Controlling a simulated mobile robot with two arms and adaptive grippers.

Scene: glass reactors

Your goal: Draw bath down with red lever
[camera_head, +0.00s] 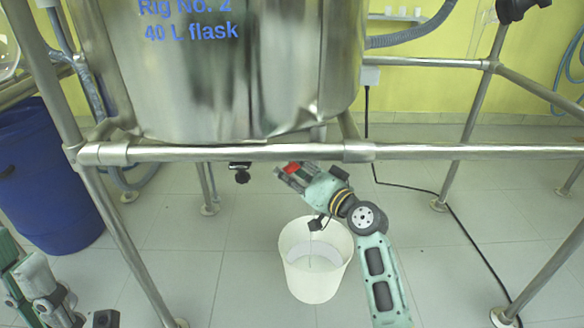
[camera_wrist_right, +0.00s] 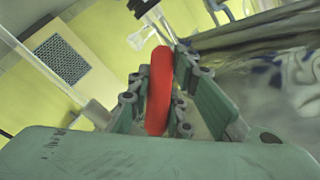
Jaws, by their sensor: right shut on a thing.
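The steel bath vessel (camera_head: 225,80), marked "Rig No. 2 40 L flask", fills the top of the head view. Under its frame rail, my right gripper (camera_head: 287,174) is shut on the red lever (camera_head: 292,168). In the right wrist view the red lever (camera_wrist_right: 159,92) stands between the fingers of my right gripper (camera_wrist_right: 160,108). The valve body behind the lever is mostly hidden. A white bucket (camera_head: 314,285) stands on the floor below my right wrist, with a pale grey bottom or contents. My left gripper (camera_head: 42,285) is at the lower left, apart from everything; its fingers are unclear.
A horizontal steel rail (camera_head: 240,153) runs just above my right gripper. A black knob (camera_head: 241,174) hangs left of it. A blue barrel (camera_head: 45,180) stands at the left. A black cable (camera_head: 445,203) crosses the tiled floor at right.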

